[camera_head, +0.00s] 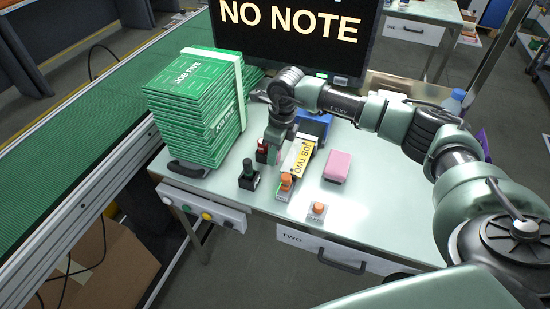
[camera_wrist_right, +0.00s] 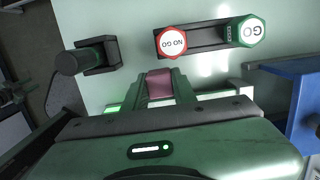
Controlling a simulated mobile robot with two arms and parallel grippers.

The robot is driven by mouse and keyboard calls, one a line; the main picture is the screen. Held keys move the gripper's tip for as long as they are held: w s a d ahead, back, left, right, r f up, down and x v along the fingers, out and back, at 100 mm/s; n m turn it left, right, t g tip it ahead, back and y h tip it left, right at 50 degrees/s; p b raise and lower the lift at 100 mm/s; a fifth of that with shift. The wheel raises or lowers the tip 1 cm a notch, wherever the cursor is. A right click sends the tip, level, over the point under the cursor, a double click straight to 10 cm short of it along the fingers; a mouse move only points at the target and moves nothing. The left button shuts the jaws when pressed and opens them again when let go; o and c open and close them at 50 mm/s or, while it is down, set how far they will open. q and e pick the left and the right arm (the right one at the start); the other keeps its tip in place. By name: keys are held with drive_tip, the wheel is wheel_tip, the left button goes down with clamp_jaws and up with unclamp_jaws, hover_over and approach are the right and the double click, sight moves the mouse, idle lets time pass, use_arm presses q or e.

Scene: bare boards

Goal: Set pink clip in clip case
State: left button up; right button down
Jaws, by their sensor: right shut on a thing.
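My right gripper (camera_head: 273,152) points down over the table, left of the yellow JOB TWO card. In the right wrist view its fingers (camera_wrist_right: 160,92) are shut on a small dull pink piece, the pink clip (camera_wrist_right: 159,82). The clip is hidden by the gripper in the head view. A larger pink block-like case (camera_head: 337,166) lies on the table, right of the gripper and apart from it. Nothing labels it, so I cannot tell whether it is the clip case. My left gripper is not in view.
A GO / NO GO gauge (camera_wrist_right: 205,38) and a black stand with a dark green handle (camera_wrist_right: 85,58) are near the gripper. A blue box (camera_head: 314,124), orange-topped blocks (camera_head: 317,210) and a tall green stack (camera_head: 195,115) share the table (camera_head: 385,205). The table's right part is clear.

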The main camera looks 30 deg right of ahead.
sight(275, 168)
drive_tip(key=shift+f, duration=1.55)
drive_tip(key=shift+f, duration=0.1)
drive_tip(key=c, duration=1.1)
unclamp_jaws()
drive_tip(key=shift+c, duration=0.2)
